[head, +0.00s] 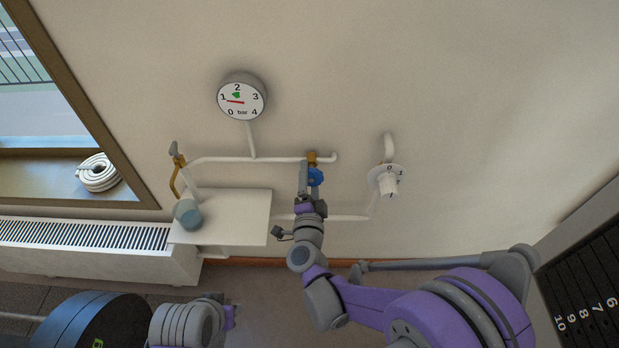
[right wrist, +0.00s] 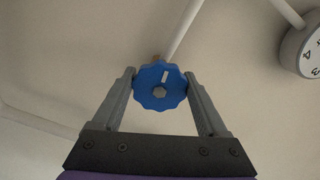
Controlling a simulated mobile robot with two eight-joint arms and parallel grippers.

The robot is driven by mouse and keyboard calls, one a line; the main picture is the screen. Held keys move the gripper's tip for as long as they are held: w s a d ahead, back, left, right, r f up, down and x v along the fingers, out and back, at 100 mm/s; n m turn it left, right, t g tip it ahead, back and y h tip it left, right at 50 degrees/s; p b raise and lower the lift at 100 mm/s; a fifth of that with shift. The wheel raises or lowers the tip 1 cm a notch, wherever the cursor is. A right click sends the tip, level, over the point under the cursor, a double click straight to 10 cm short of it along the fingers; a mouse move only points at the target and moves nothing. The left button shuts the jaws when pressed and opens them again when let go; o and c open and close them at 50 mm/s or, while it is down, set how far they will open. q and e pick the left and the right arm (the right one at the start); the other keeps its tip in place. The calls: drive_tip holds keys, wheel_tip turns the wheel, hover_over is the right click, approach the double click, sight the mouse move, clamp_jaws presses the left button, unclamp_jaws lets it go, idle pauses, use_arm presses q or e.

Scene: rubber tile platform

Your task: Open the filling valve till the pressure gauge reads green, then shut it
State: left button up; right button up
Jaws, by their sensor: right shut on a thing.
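The blue filling valve wheel (head: 316,177) sits on the white pipe, under a brass fitting. My right gripper (head: 311,187) is at the wheel. In the right wrist view, the scalloped blue wheel (right wrist: 160,97) stands between the two fingers of my right gripper (right wrist: 160,75), which is shut on its rim; a white mark shows near the wheel's top. The round pressure gauge (head: 242,112) hangs above the pipe. Its red needle points left, near the 1, below the green mark by the 2.
A white dial marked 0 and 1 (head: 387,182) is on the wall to the right. A white shelf (head: 240,215) carries a blue-grey cup (head: 187,213). A brass tap (head: 177,170) is above it. A radiator (head: 90,240) and weight stack (head: 590,285) flank the space.

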drive_tip(key=shift+n, duration=1.7)
drive_tip(key=shift+f, duration=0.1)
drive_tip(key=o, duration=1.3)
drive_tip(key=shift+s, duration=0.1)
drive_tip(key=s, duration=1)
drive_tip(key=shift+s, duration=0.4)
